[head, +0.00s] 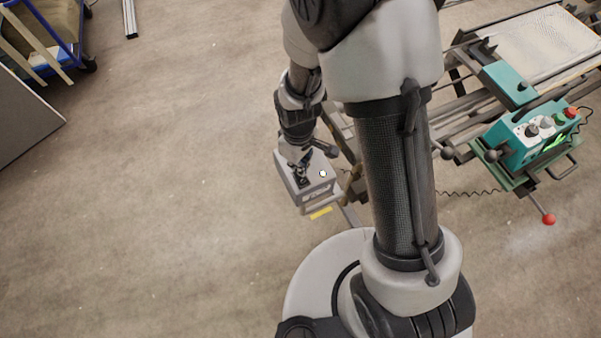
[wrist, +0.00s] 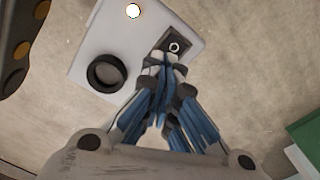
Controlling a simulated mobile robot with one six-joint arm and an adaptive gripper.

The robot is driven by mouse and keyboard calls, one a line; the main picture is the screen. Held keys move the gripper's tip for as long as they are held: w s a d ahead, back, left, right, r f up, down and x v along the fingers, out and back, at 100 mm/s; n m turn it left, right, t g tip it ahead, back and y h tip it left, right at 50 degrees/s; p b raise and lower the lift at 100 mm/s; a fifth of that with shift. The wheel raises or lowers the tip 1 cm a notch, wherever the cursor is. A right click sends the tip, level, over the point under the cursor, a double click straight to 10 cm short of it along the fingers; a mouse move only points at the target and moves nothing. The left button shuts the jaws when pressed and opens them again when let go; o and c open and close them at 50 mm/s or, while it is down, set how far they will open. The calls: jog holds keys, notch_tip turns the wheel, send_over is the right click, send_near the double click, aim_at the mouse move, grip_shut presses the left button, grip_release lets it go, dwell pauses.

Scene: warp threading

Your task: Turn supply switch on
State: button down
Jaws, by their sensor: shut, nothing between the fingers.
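The supply switch (wrist: 175,46) is a small black rocker with a white ring mark, set in the face of a light grey box. In the wrist view the box (wrist: 190,15) fills the upper middle; in the head view the box (head: 309,188) stands left of my arm. My gripper (wrist: 168,62) is shut and empty. Its fingertips are at the lower edge of the switch and cover part of it; I cannot tell whether they touch. In the head view my gripper (head: 302,175) is over the box's left part, and the switch is hidden there.
A bright white round lamp (wrist: 133,11) and a black round knob or socket (wrist: 107,73) are on the same box face. A machine with a teal control box (head: 535,138) and red-tipped lever (head: 548,219) stands at right. A blue cart (head: 70,45) is upper left. Open floor lies left.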

jog(key=shift+r+p, duration=1.8)
jog(key=shift+r, duration=0.7)
jog(key=s+d+r+m+t, duration=0.1)
jog(key=d+r+m, duration=0.15)
jog(key=r, duration=0.75)
jog(key=s+d+r+m+t, duration=0.15)
jog(key=d+r, duration=0.25)
jog(key=r, duration=0.5)
jog(key=s+d+r+m+t, duration=0.2)
jog(key=s+d+r+m, duration=0.2)
jog(key=s+r, duration=0.6)
jog(key=shift+s+d+m, duration=0.2)
jog(key=shift+s+m, duration=0.35)
jog(key=shift+m, duration=0.05)
jog(key=shift+w, duration=0.1)
